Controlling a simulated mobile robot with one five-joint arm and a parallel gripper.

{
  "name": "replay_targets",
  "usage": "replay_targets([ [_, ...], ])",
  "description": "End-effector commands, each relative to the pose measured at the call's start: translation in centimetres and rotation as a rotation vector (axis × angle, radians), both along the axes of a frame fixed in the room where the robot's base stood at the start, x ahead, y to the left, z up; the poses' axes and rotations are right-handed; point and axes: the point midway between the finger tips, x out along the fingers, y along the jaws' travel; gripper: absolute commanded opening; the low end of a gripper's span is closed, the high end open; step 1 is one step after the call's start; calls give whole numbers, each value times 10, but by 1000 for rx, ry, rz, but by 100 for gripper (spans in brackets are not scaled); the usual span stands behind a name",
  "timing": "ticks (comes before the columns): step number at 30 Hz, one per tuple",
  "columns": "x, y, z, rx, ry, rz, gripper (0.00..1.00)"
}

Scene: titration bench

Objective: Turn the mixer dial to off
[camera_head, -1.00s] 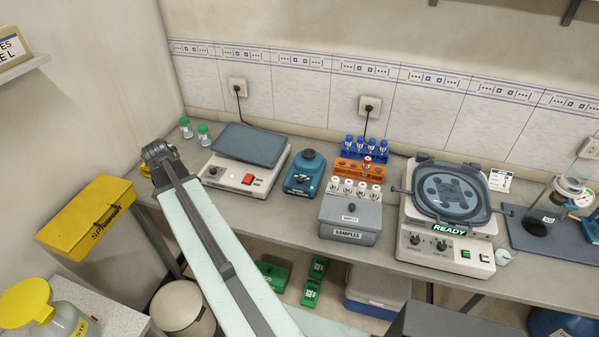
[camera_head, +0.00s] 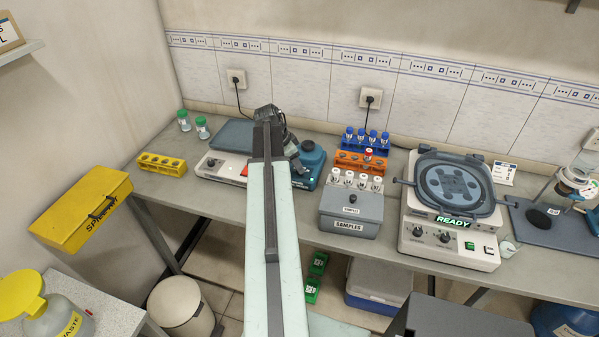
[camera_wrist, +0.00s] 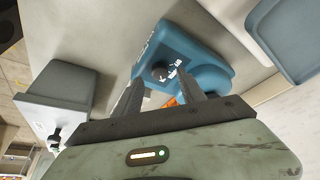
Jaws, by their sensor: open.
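The mixer is a blue unit with a dark cup on top; in the head view (camera_head: 313,160) my arm partly hides it. In the wrist view the blue mixer (camera_wrist: 207,63) is straight ahead of my gripper. Its dial is a small dark round knob (camera_wrist: 160,72) on the face, with white markings beside it. My gripper (camera_wrist: 161,78) is open, its two fingers apart and pointing at the mixer face, with the dial between the fingertips in the picture. I cannot tell whether a finger touches the dial. Nothing is held.
Left of the mixer is a white device (camera_head: 209,165) with a grey top, partly behind my arm. Right of it stand the grey samples box (camera_head: 350,212) and racks of vials (camera_head: 362,161). A shaker showing READY (camera_head: 450,240) is further right. A yellow rack (camera_head: 162,164) is at left.

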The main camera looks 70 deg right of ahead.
Motion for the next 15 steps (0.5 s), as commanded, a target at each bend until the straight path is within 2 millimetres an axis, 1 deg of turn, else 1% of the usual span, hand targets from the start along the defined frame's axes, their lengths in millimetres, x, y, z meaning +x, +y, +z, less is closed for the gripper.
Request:
replay_targets([
  [1,-2,-3,-18,0,0,-1,47],
  [3,-5,-6,-26,0,0,-1,47],
  [6,-7,-8,-30,0,0,0,47],
  [12,-7,-8,-27,0,0,1,47],
  [13,-7,-8,-27,0,0,1,45],
  [14,-7,-8,-27,0,0,1,36],
  [15,-7,-8,-27,0,0,1,25],
])
